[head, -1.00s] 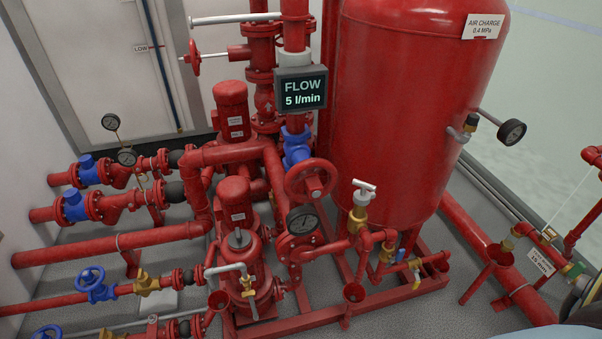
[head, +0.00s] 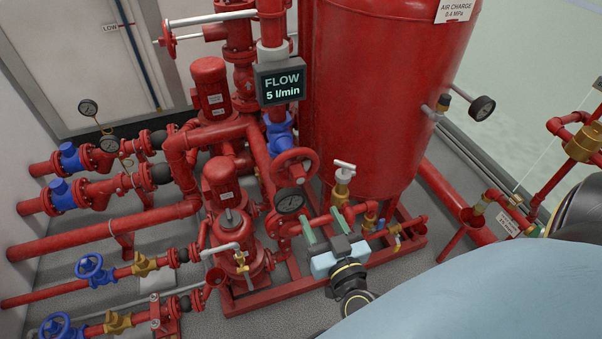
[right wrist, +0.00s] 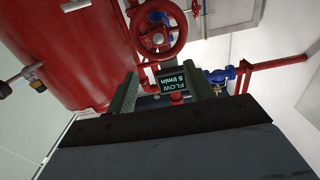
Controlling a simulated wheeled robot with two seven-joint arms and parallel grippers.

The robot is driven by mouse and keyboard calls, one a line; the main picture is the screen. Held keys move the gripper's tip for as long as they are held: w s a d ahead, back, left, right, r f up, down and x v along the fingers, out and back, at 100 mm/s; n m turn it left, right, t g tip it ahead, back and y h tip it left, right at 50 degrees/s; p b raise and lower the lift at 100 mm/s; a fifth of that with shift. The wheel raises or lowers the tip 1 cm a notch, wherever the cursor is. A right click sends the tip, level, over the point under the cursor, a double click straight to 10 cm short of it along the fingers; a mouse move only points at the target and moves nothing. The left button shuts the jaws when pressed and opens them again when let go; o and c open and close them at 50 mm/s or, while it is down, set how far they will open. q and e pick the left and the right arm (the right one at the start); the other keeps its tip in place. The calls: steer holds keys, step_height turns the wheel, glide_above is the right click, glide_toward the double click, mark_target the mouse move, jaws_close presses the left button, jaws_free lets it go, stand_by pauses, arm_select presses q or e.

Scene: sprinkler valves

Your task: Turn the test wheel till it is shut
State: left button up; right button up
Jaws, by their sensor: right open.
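The test wheel (head: 294,152) is a red spoked handwheel on the red pipework below the FLOW display (head: 282,84), which reads 5 l/min. My right gripper (head: 328,223) is open and empty, low and to the right of the wheel in the head view, apart from it. In the right wrist view, the picture is upside down. The wheel (right wrist: 158,39) shows beyond the open fingers (right wrist: 160,83), above the inverted display (right wrist: 174,80). Nothing is between the fingers. My left gripper is not in view.
A pressure gauge (head: 290,202) sits just below the wheel. A brass valve with a white T-handle (head: 343,176) stands right of it, before the big red tank (head: 375,100). Red pumps (head: 225,188) crowd the left. Blue handwheels (head: 90,267) are at lower left.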

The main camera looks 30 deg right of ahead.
mark_target(301, 177)
steer(key=x, duration=1.3)
steer(key=shift+d+p, duration=0.1)
steer(key=shift+p, duration=0.2)
steer(key=c, duration=1)
